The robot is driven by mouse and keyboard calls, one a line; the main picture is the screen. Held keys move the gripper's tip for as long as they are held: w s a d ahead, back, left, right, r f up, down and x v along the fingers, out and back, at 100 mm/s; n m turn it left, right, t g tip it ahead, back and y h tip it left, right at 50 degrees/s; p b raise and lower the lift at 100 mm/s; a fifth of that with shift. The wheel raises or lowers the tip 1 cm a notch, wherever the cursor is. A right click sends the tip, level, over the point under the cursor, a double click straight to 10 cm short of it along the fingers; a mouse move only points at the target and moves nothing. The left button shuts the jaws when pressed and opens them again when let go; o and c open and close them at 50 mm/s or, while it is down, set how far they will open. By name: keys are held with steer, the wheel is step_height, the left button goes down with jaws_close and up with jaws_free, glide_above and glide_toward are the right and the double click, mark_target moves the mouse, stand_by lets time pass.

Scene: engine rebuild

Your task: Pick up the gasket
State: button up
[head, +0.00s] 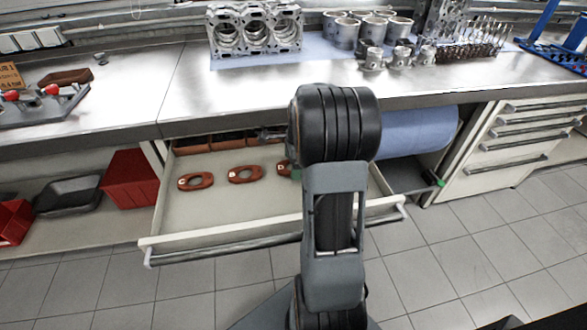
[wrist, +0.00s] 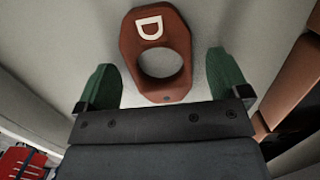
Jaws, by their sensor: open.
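A red-brown gasket (wrist: 178,42) with a round hole and a white letter D lies flat on a pale surface in the wrist view. My gripper (wrist: 162,70) is open, with one green finger on each side of the gasket and a visible gap on both sides. Nothing is held. In the head view, two similar gaskets lie in the open drawer, one at the left (head: 182,183) and one in the middle (head: 234,175). A third gasket (head: 282,167) is partly hidden by my arm, with a bit of green finger beside it.
The open drawer (head: 230,207) has raised walls and a front rail. Brown bins (head: 230,138) line its back. The steel worktop (head: 150,90) above carries an engine block (head: 255,30) and several cylinder parts. A blue roll (head: 420,130) is right of the drawer.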

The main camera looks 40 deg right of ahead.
steer(key=c, duration=1)
